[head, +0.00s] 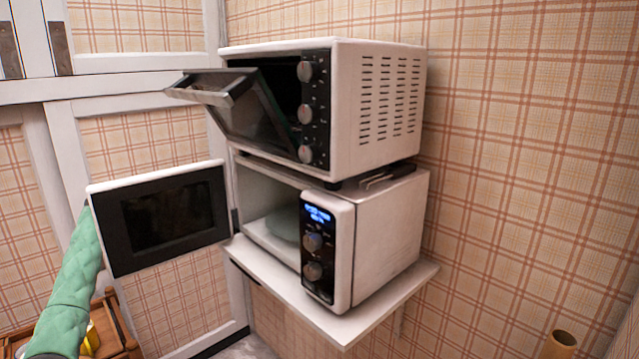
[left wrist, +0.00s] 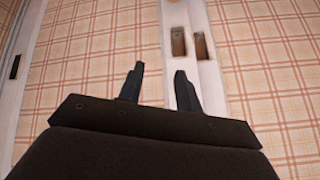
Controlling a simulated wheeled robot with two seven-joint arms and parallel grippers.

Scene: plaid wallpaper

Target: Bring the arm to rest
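My left gripper (left wrist: 158,75) shows in the left wrist view with its two dark fingers apart and nothing between them. Behind it are a white frame and plaid wall panels. In the head view a green quilted arm shape, which looks like my left arm, rises at the lower left. Its upper end meets the left edge of the open microwave door (head: 165,215); no gripper fingers show there. I cannot tell whether it touches the door. My right gripper is in neither view.
The white microwave (head: 385,240) stands open on a wall shelf (head: 345,325), with a pale rounded thing (head: 285,224) inside. A toaster oven (head: 378,110) sits above it, door (head: 215,95) partly open. Brown wooden furniture (head: 115,325) is at lower left, a brown cylinder (head: 560,343) at lower right.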

